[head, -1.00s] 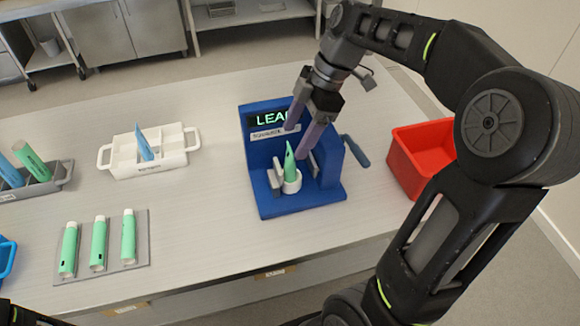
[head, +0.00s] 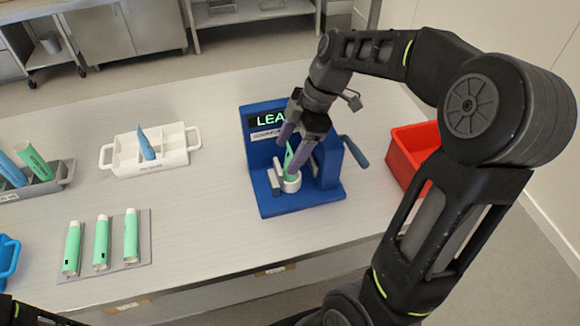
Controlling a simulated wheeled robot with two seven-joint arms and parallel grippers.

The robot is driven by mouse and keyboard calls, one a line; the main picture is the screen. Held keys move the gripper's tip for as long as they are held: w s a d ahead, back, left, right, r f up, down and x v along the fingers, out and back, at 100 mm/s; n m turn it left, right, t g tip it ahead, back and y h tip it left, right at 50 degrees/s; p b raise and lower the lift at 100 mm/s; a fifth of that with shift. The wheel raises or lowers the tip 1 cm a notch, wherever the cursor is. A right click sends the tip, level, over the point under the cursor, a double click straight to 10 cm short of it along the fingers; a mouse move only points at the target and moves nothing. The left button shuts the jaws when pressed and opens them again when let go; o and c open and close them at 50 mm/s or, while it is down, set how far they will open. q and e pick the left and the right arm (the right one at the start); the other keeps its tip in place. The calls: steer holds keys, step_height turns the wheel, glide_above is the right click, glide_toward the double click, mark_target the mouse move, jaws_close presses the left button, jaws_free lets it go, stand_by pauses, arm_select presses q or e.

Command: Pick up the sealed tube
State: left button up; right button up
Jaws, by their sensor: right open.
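A green tube (head: 291,174) stands upright in the white round holder (head: 291,184) of the blue machine (head: 310,201). Its pointed top is partly hidden by my right gripper. My right gripper (head: 289,160) comes down from above with its two purple fingers apart around the upper part of the tube. It is open; I cannot tell whether a finger touches the tube. The machine's display reads "LEA", with the rest hidden by the gripper. My left gripper is not in view; only a dark bit of my left arm may show at the bottom left corner.
A red bin (head: 405,160) stands right of the machine, near its lever (head: 355,151). A white tray (head: 177,158) holding a blue tube (head: 146,145) is to the left. Three green tubes lie on a grey mat (head: 146,240). A grey rack (head: 62,178) holds tubes at far left.

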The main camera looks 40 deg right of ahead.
jaws_close()
stand_by(0.6)
